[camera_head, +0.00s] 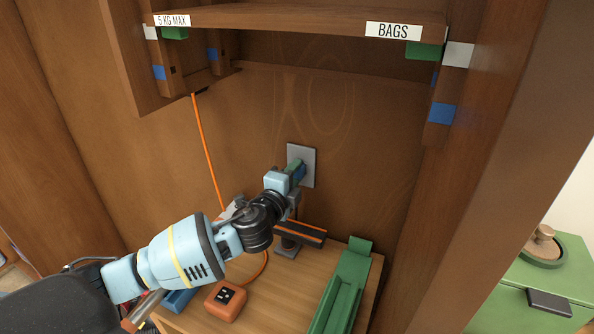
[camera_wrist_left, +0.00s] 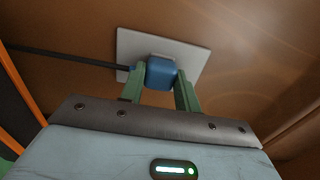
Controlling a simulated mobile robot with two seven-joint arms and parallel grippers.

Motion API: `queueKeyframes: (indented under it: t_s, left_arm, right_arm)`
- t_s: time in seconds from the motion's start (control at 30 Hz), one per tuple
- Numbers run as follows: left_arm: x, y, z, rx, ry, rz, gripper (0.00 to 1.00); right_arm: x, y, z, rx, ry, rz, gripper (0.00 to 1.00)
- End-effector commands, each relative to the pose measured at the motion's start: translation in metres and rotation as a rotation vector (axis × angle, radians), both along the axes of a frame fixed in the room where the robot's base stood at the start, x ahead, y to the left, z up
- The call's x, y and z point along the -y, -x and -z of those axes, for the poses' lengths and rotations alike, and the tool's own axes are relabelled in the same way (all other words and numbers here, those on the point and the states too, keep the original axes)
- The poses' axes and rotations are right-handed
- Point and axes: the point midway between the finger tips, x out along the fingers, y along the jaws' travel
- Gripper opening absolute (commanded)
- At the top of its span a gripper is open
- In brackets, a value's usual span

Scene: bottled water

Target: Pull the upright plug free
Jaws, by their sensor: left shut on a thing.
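A blue plug (camera_wrist_left: 161,72) sits at a light grey wall plate (camera_wrist_left: 194,58) on the wooden back panel. A dark cord (camera_wrist_left: 70,58) runs from the plug to the left. My left gripper (camera_wrist_left: 161,82) has its green fingers on both sides of the plug and is shut on it. In the head view the gripper (camera_head: 296,170) reaches the wall plate (camera_head: 307,153), and the plug (camera_head: 300,172) is partly hidden by it. I cannot tell whether the plug is fully seated in the plate. My right gripper is not in view.
A shelf (camera_head: 300,17) with labels hangs above. An orange cable (camera_head: 207,150) runs down to the left of the arm. On the wooden surface (camera_head: 282,292) stand an orange box (camera_head: 226,300) and a green tray (camera_head: 343,290). A wooden side panel (camera_head: 490,170) bounds the right.

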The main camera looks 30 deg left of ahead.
Motion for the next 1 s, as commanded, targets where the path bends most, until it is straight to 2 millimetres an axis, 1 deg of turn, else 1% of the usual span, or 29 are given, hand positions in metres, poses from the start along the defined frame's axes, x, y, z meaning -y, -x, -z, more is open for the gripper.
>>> queueKeyframes:
  t_s: [0.03, 0.07, 0.27, 1.0]
  left_arm:
    - [0.000, 0.000, 0.000, 0.000, 0.000, 0.000, 0.02]
    - [0.000, 0.000, 0.000, 0.000, 0.000, 0.000, 0.00]
    - [0.000, 0.002, 0.000, 0.001, 0.000, 0.000, 0.00]
    - [0.001, 0.027, -0.001, 0.001, -0.001, 0.000, 0.00]
  right_arm:
    - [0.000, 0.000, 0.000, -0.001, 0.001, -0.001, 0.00]
    - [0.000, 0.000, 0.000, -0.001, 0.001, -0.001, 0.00]
    - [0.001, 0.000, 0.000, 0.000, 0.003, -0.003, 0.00]
    - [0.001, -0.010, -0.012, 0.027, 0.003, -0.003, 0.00]
